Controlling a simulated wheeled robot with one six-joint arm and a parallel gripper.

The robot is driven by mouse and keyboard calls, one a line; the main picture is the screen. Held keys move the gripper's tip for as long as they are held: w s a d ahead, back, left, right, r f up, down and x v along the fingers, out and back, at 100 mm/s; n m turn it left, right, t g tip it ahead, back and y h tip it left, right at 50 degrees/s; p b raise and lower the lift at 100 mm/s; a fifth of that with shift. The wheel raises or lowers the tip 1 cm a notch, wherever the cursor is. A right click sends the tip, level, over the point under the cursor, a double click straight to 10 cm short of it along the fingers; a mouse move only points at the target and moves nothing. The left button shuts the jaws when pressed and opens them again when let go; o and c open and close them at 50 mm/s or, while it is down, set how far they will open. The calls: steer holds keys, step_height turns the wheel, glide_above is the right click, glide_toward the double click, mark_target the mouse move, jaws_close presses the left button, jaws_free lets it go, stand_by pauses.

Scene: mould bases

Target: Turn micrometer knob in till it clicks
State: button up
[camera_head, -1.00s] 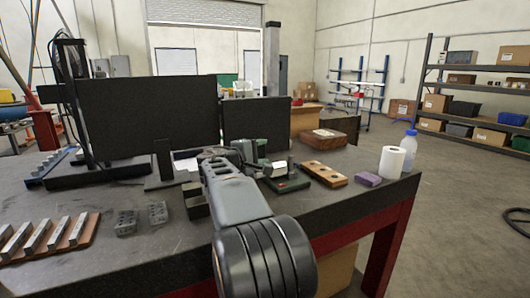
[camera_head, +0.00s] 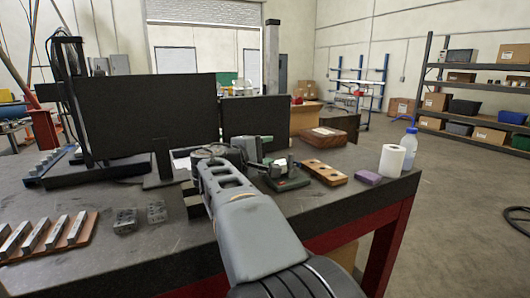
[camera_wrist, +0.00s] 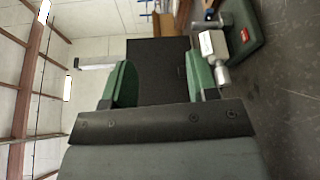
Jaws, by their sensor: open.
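The micrometer (camera_wrist: 213,45) is a small silver and white tool on a green stand, at the upper right of the wrist view. The stand (camera_head: 290,184) also shows in the head view, on the dark bench just right of my gripper. My gripper (camera_wrist: 160,80) is open, with its two green-padded fingers apart and nothing between them. The right finger is close to the micrometer's silver knob end (camera_wrist: 222,76); I cannot tell whether they touch. The knob lies outside the gap between the fingers. In the head view my arm partly hides the gripper.
Two black monitors (camera_head: 163,113) stand behind my gripper. A wooden block with holes (camera_head: 324,172), a purple block (camera_head: 368,177), a white roll (camera_head: 392,161) and a bottle (camera_head: 409,149) lie rightward. Metal bars on a rack (camera_head: 50,236) and small grey blocks (camera_head: 125,221) are left.

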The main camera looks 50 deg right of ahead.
steer(key=w+d+r+n+g+y+p, duration=0.1)
steer(key=w+d+n+g+p, duration=0.2)
steer(key=w+p, duration=0.35)
steer(key=w+f+n+g+y+p, duration=0.1)
steer(key=w+f+n+g+p, duration=0.1)
steer(key=n+p, duration=0.3)
steer(key=w+f+n+g+y+p, duration=0.1)
steer(key=w+f+n+g+p, duration=0.1)
steer(key=w+f+n+p, duration=0.2)
steer(key=w+f+n+g+y+p, duration=0.2)
steer(key=w+f+n+g+p, duration=0.1)
steer(key=f+n+p, duration=0.2)
steer(key=shift+d+n+p, duration=0.25)
steer(key=shift+n+p, duration=0.75)
steer(key=shift+p, duration=0.35)
steer(key=shift+s+f+n+p, duration=0.1)
steer(key=shift+f+n+p, duration=0.3)
steer(key=shift+f, duration=0.25)
steer(key=shift+f+p+x, duration=0.2)
steer(key=shift+p+x, duration=0.65)
steer(key=shift+x, duration=2.75)
steer(key=shift+s+a, duration=0.1)
steer(key=shift+a, duration=0.05)
steer(key=shift+c, duration=0.4)
steer(key=shift+y, duration=0.3)
steer(key=c, duration=0.9)
steer(key=shift+o, duration=0.3)
